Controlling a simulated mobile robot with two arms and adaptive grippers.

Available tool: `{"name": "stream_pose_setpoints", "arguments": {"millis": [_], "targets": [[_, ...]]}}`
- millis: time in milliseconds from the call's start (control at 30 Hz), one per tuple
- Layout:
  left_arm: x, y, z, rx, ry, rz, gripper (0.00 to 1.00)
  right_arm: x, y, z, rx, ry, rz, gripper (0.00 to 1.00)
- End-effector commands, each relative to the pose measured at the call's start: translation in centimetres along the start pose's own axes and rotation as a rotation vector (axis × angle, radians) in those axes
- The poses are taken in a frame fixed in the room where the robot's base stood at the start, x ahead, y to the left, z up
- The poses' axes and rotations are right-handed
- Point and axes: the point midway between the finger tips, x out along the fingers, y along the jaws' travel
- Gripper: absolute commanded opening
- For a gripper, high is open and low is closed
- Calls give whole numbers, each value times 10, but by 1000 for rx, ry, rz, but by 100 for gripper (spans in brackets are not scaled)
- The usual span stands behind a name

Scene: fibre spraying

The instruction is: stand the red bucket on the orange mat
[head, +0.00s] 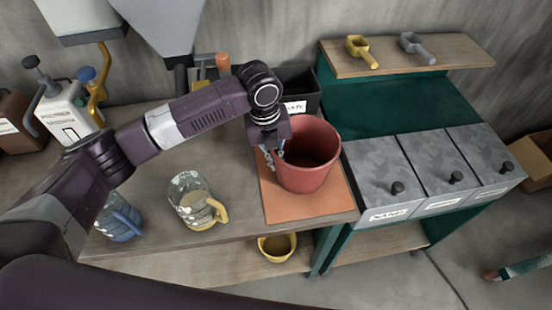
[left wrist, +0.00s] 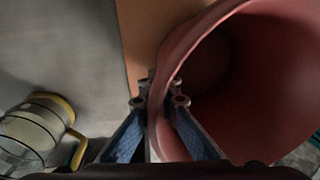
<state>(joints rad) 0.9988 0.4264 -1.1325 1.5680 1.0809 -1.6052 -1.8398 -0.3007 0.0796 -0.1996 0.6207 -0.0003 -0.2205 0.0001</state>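The red bucket (head: 308,158) is upright over the orange mat (head: 290,209) on the table, its open top facing up. Its base appears to rest on the mat, though I cannot tell for sure that it touches. My left gripper (head: 274,153) is at the bucket's left rim. In the left wrist view, the fingers (left wrist: 160,101) pinch the wall of the bucket (left wrist: 178,55), one outside and one inside. A strip of the orange mat (left wrist: 145,35) shows behind it. My right gripper is not in view.
A glass jug with a yellow handle (head: 196,201) and a blue-handled jug (head: 118,219) stand left of the mat. Lidded grey bins (head: 382,178) stand close on the right. A black bin (head: 292,88) is behind. A yellow bucket (head: 277,247) sits on the lower shelf.

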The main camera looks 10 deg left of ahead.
Motion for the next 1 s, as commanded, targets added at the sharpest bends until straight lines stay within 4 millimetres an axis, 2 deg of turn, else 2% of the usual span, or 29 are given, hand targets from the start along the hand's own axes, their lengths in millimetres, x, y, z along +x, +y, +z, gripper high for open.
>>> {"name": "stream_pose_setpoints", "arguments": {"millis": [267,300,433,733,867,1000], "targets": [[2,0,0,1,-1,-2,0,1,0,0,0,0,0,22],[2,0,0,0,-1,-1,7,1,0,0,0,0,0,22],[2,0,0,0,0,-1,21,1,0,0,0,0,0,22],[1,0,0,1,-1,-1,22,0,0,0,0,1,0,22],[-9,-1,1,1,-3,-3,22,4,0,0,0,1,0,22],[-34,-1,2,0,-6,-4,22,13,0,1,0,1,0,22]]}}
